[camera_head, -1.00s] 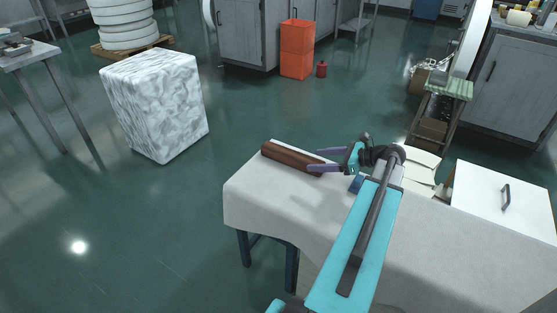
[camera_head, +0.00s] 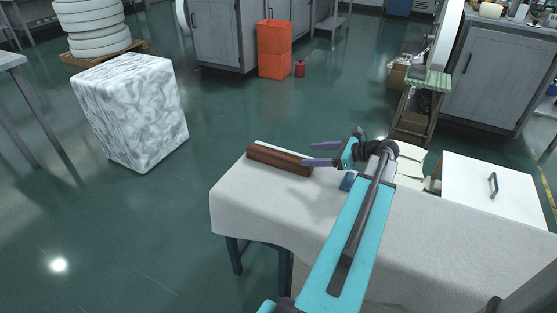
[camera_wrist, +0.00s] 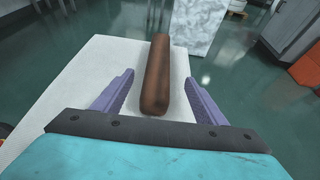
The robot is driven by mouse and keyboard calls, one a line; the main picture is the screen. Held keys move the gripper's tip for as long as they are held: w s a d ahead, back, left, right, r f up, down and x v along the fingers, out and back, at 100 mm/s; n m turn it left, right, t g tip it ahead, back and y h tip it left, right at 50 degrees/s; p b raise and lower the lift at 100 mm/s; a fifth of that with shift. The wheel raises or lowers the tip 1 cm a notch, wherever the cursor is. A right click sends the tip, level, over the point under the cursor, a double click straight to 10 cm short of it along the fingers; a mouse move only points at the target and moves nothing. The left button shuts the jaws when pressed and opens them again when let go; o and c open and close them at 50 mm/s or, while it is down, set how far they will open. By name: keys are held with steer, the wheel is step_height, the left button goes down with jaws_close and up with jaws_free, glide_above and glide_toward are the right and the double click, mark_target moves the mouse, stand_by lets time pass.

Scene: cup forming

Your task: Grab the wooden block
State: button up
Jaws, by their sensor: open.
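The wooden block (camera_head: 279,159) is a long dark brown bar lying on the white-covered table (camera_head: 270,207), near its far left corner. My gripper (camera_head: 312,154) is open at the right end of the block in the head view, its purple fingers pointing left. In the wrist view the block (camera_wrist: 157,78) lies lengthwise ahead, its near end in the gap between the two open fingers (camera_wrist: 155,95).
A small blue item (camera_head: 347,181) lies on the table below my gripper. A white box with a handle (camera_head: 489,187) stands at the right. A marbled white block (camera_head: 131,112) stands on the floor at left. The table's left part is clear.

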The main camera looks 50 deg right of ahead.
glide_toward(280, 154)
steer(key=shift+w+a+f+b, duration=0.15)
steer(key=shift+w+f, duration=0.15)
steer(key=shift+f, duration=0.15)
steer(key=shift+w+f+b, duration=0.15)
steer(key=shift+w+f, duration=0.15)
steer(key=shift+f, duration=0.15)
steer(key=shift+w+a+f, duration=0.1)
steer(key=shift+w, duration=0.25)
steer(key=shift+r+b+x, duration=0.15)
steer(key=shift+b+x, duration=0.05)
steer(key=shift+x, duration=1.1)
steer(key=shift+r+b+x, duration=0.1)
steer(key=shift+b+x, duration=0.1)
steer(key=shift+x, duration=1.1)
steer(key=shift+a, duration=0.15)
steer(key=shift+r, duration=0.1)
steer(key=c, duration=1.6)
steer(key=shift+r, duration=0.15)
